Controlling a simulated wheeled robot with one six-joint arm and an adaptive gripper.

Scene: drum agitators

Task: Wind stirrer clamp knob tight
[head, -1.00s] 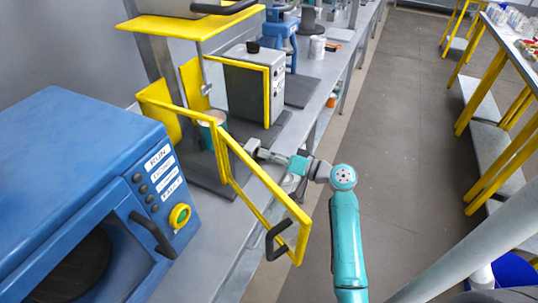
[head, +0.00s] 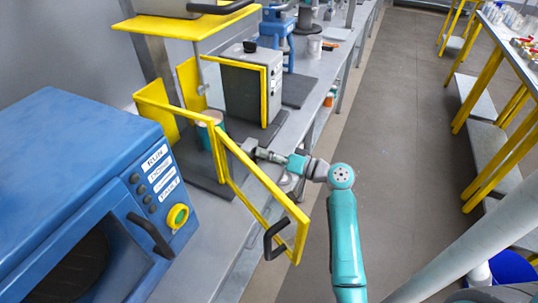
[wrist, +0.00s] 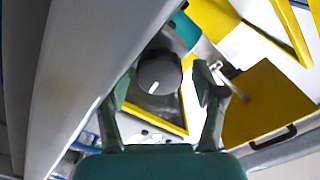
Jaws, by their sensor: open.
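In the wrist view a dark round knob (wrist: 159,73) with a short white mark on its face lies in line with the gap between my gripper's fingers (wrist: 166,82). My gripper is open, with one finger on each side of the knob in the picture. I cannot tell whether they touch it. The drum agitator has a thin upright shaft (head: 201,75) above a teal drum (head: 207,133). The knob cannot be made out in the head view.
The guard frame, with a black handle (head: 276,240), sticks out over the bench's front edge beside my arm. A blue oven-like machine (head: 75,170) stands at the left. A grey box (head: 243,90) with a black top knob stands behind. The aisle floor (head: 400,130) is clear.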

